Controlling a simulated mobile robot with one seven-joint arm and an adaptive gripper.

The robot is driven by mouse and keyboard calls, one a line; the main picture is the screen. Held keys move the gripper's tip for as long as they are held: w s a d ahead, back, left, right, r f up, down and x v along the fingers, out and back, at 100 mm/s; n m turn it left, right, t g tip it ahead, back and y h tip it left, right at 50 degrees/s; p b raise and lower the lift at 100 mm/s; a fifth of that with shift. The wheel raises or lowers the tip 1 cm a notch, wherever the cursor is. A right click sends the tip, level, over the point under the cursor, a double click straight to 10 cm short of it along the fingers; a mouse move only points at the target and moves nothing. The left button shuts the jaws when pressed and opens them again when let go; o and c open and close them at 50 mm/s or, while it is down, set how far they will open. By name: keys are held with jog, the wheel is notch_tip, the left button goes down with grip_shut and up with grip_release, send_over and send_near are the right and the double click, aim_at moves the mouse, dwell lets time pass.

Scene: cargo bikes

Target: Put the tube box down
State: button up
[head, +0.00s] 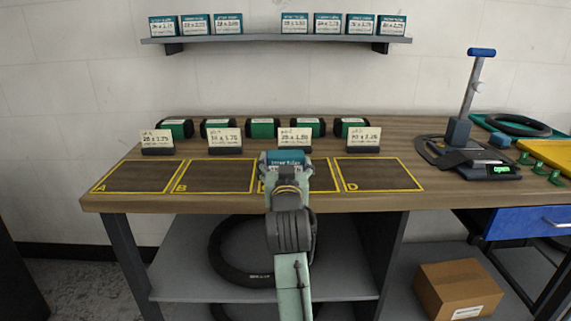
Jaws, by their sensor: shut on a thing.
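A tube box (286,159) with a teal front and a pale strip is in my gripper (286,168). My gripper is shut on it, and the arm hides its lower part. The box appears over the third yellow-outlined field, between field B (213,177) and field D (378,175). The third field is mostly hidden behind my arm, and its letter is covered. I cannot tell whether the box touches the bench (130,202). Field A (138,177) lies at the far left. Fields A, B and D are empty.
Size cards (225,140) on dark stands line the back of the fields, with green-and-black rolls (262,128) behind. More teal boxes (228,23) stand on the wall shelf (270,39). A lever device (465,130) with a green-lit display stands at right. A tyre (235,250) and carton (457,288) are below.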

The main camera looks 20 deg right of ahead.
jog(key=shift+f, duration=0.2)
jog(key=o, duration=1.3)
jog(key=shift+r, duration=0.1)
jog(key=shift+r, duration=0.3)
jog(key=shift+b+v, duration=4.15)
jog(key=shift+v, duration=1.85)
jog(key=shift+f, duration=0.1)
